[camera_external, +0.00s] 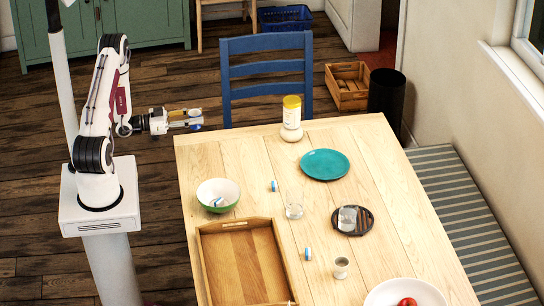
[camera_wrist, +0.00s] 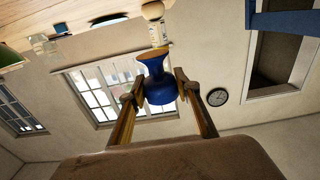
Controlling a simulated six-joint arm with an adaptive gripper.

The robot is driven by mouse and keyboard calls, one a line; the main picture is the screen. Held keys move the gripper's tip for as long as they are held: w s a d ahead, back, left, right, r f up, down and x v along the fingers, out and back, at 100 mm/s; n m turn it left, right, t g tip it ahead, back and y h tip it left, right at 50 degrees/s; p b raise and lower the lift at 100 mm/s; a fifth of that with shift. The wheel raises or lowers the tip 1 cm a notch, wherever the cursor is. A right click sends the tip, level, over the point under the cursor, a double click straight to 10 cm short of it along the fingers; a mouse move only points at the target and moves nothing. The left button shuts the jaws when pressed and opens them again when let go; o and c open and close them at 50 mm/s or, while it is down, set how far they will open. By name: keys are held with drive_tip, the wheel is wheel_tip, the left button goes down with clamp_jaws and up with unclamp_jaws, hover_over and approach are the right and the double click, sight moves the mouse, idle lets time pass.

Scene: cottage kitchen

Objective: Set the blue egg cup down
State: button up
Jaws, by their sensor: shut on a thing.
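In the wrist view, the two fingers of my gripper (camera_wrist: 160,88) are shut on the blue egg cup (camera_wrist: 160,90) from both sides. The cup has a flared rim or foot, a narrow waist and a rounded body. The wrist picture is turned over, with the table along its top. In the external view only a small bit of blue shows at the fingertips.
A blue chair (camera_external: 266,45) stands behind. The far left tabletop is clear.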

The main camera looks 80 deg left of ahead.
drive_tip(key=shift+f, duration=2.9)
drive_tip(key=shift+f, duration=1.9)
drive_tip(key=shift+f, duration=0.15)
drive_tip(key=o, duration=1.1)
drive_tip(key=shift+o, duration=0.2)
drive_tip(key=shift+s, duration=0.15)
drive_tip(key=shift+s+d+f, duration=0.1)
drive_tip(key=shift+s, duration=1.8)
drive_tip(key=shift+s+d+f, duration=0.1)
drive_tip(key=shift+s, duration=1.75)
drive_tip(key=shift+o, duration=0.4)
drive_tip(key=shift+a, duration=0.1)
